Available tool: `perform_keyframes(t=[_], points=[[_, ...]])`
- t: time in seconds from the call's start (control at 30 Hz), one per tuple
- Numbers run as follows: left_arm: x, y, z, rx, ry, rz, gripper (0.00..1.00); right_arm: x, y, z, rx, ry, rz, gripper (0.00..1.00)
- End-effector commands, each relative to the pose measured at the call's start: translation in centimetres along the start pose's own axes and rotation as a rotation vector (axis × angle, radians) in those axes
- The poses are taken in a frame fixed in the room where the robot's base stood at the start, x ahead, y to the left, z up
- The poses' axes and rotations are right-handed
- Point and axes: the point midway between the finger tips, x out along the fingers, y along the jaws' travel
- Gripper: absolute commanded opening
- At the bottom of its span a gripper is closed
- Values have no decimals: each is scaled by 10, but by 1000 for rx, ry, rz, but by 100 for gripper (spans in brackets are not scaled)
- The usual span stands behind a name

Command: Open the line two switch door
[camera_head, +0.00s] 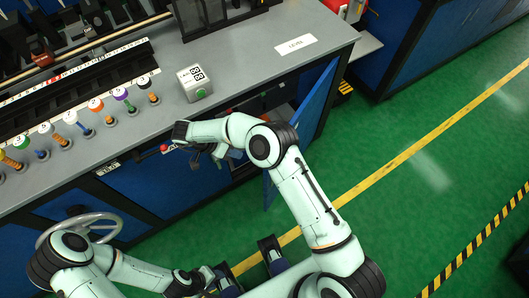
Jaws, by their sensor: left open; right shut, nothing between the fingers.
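A blue door (312,103) on the front of the grey-topped bench stands swung outward, right of my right forearm. Beside it a dark compartment (283,92) under the bench top is exposed, partly hidden by my arm. I cannot read a label that names this door. My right gripper (217,156) is shut and empty at the bench front, left of the open door; its fingertips are mostly hidden and I cannot tell what they touch. My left gripper (250,267) is open and empty, low over the green floor, well apart from the door.
The grey bench top (235,58) carries a small white counter box (195,82) and several numbered coloured knobs. A red knob (164,148) sticks out of the bench front. A handwheel (80,229) stands at lower left. The green floor at right is clear.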

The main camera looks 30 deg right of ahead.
Motion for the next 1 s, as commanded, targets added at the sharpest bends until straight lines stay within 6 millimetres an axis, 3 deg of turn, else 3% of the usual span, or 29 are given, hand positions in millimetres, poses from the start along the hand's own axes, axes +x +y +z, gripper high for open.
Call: perform_keyframes(t=[0.1,0.27,0.67,1.0], points=[[-1,0,2,-1,-4,-1,43,-6,3,5,-13,-30,17,0],[1,-1,1,-1,-2,-1,43,12,3,6,-12,-32,21,0],[8,-2,-4,0,13,2,43,98,5,9,-12,-32,22,0],[6,-1,-4,1,12,2,43,110,37,8,-11,-30,16,0]])
